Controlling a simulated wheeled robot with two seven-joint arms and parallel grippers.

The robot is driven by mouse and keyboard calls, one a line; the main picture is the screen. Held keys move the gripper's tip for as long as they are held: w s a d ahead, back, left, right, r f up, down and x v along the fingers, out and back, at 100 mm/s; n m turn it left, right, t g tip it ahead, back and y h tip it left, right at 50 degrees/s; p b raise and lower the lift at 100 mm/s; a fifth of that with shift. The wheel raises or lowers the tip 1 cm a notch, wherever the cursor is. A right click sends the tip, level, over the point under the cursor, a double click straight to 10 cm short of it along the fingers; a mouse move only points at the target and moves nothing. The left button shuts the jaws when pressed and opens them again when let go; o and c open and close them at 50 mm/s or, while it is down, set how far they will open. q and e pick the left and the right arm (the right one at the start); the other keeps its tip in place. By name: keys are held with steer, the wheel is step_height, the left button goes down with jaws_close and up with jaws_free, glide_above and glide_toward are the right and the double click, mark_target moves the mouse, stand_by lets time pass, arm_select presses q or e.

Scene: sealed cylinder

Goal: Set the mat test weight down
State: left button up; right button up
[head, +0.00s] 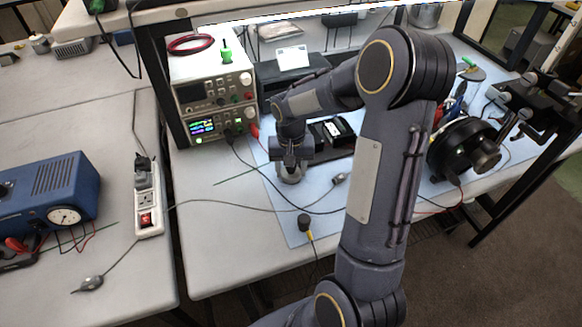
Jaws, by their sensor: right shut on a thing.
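The mat test weight (291,178) is a silvery round piece at the back left of the light blue mat (287,222). My right gripper (290,163) points down over it and is shut on it. The gripper covers its upper part. I cannot tell whether its underside touches the mat or hangs just above it. My left gripper is not in view.
Stacked bench instruments (212,95) stand left of the weight. A black cylinder (304,222) with a yellow-ended lead, a grey probe (340,178) and cables lie on or across the mat. A black spool (462,150) stands right.

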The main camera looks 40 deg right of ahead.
steer(key=shift+f, duration=0.15)
steer(key=o, duration=1.3)
